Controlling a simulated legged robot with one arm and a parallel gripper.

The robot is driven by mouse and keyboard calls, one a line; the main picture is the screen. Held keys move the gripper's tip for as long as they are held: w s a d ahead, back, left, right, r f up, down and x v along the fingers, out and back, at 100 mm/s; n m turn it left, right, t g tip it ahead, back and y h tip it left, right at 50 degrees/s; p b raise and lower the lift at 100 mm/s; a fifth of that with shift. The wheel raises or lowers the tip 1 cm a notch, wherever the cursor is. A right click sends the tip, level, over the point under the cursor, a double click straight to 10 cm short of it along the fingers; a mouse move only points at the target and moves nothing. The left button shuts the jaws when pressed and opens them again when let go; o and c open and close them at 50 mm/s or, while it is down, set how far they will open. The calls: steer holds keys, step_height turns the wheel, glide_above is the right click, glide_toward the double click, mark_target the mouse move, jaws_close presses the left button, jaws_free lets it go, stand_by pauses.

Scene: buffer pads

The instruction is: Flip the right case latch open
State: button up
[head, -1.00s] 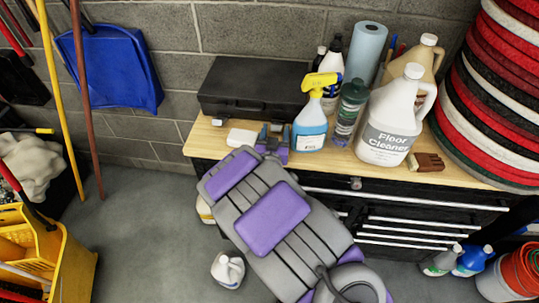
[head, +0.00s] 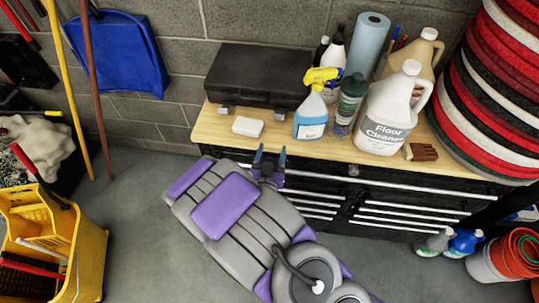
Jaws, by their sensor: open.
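The closed black case (head: 262,72) lies on the wooden bench top at the back, against the wall. Its left latch (head: 224,112) shows as a small light tab low on the front. My gripper (head: 269,158) is open and empty at the bench's front edge, in front of and apart from the right latch. Its two fingers point toward the case.
A white block (head: 247,127) lies on the bench top (head: 212,128) left of my gripper. A yellow-topped spray bottle (head: 312,112) stands close on the right. A green bottle (head: 347,103) and a floor cleaner jug (head: 387,115) stand farther right. Stacked pads (head: 495,90) rise beyond.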

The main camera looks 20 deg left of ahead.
steer(key=p+v, duration=0.2)
steer(key=v, duration=0.1)
steer(key=shift+f, duration=0.1)
stand_by(0.6)
